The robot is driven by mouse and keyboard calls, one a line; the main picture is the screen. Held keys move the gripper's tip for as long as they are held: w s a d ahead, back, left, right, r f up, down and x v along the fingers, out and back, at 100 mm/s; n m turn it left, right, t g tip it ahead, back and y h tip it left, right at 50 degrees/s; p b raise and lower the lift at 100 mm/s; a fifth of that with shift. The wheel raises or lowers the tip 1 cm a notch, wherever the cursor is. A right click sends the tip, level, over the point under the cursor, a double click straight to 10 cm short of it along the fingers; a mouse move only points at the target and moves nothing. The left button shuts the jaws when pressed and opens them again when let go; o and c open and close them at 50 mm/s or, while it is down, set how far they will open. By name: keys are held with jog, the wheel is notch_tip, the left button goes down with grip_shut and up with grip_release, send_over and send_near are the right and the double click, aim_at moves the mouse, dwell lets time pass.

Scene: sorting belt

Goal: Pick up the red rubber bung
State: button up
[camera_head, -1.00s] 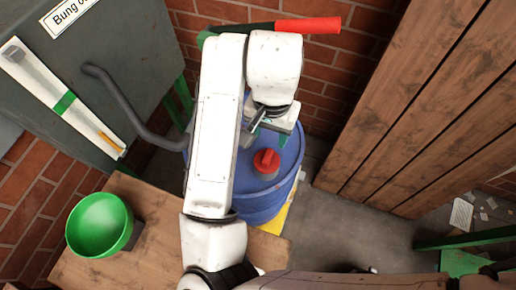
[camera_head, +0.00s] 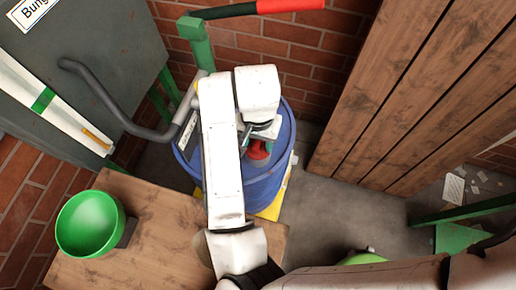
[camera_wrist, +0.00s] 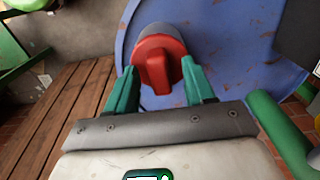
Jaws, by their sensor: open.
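The red rubber bung (camera_wrist: 158,62) sits in the top of the blue drum (camera_wrist: 225,35), a grey collar showing around its far side in the wrist view. In the head view the bung (camera_head: 260,149) is partly hidden by my gripper (camera_head: 252,140). In the wrist view my gripper (camera_wrist: 160,88) is open, with one green finger on each side of the bung's near part. I cannot tell whether the fingers touch it. The drum (camera_head: 268,185) stands upright in the head view, partly behind my arm.
A wooden table (camera_head: 160,230) at the lower left bears a green bowl (camera_head: 90,224). A grey cabinet (camera_head: 95,50) with a curved pipe (camera_head: 100,95) stands left of the drum. Wooden boards (camera_head: 415,90) stand at right. Grey floor (camera_head: 345,215) between is mostly clear.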

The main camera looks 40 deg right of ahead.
jog(key=shift+c, duration=0.4)
grip_shut()
